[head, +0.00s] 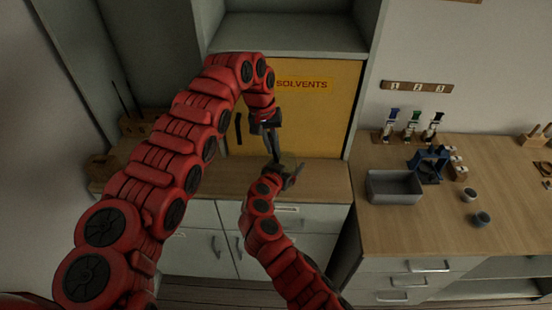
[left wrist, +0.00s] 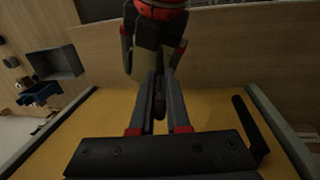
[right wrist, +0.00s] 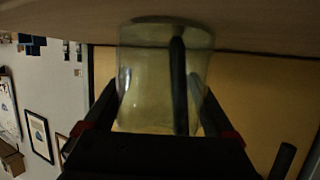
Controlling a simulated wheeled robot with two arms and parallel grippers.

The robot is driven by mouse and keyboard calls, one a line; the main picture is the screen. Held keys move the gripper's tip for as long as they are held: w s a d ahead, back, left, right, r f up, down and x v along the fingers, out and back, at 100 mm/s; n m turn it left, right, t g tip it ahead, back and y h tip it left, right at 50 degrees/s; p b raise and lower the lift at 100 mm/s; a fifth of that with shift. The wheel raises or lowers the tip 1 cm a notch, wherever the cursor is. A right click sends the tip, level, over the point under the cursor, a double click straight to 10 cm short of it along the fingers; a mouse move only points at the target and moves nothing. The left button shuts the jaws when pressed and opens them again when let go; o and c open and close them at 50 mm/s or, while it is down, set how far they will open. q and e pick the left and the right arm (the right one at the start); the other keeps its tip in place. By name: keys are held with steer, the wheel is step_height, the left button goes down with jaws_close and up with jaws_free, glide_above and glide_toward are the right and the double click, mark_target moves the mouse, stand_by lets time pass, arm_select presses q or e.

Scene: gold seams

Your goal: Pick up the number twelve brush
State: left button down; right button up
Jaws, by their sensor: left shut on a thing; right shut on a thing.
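My left gripper (head: 273,150) points down in front of the yellow solvents cabinet. In the left wrist view its fingers (left wrist: 160,95) are shut on a thin dark handle (left wrist: 159,106), apparently a brush. No number can be read on it. My right gripper (head: 288,175) is just below, over the wooden counter. In the right wrist view its fingers are shut around a pale, see-through jar (right wrist: 145,85). A dark rod (right wrist: 179,85) shows through the jar, seemingly standing in it. The brush tip and the jar are hard to make out in the head view.
The yellow cabinet door (head: 320,110), marked SOLVENTS, stands close behind both grippers, with a dark handle (head: 239,128). On the right counter are a grey bin (head: 394,187), a blue stand (head: 430,163) and two small cups. A wooden block with thin rods (head: 132,124) stands left.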

stand_by(0.7)
arm_select(q)
step_height(320, 180, up, 12)
steer(key=shift+d+f, duration=0.1)
steer(key=shift+f, duration=0.05)
steer(key=shift+a+r, duration=0.25)
steer(key=shift+a, duration=0.1)
steer(key=s+a, duration=0.3)
steer(key=a, duration=0.5)
steer(key=s+a, duration=0.3)
steer(key=a, duration=0.5)
steer(key=shift+a, duration=0.2)
steer(key=shift+s+f, duration=0.1)
arm_select(e)
steer(key=o, duration=1.3)
steer(key=shift+s, duration=0.1)
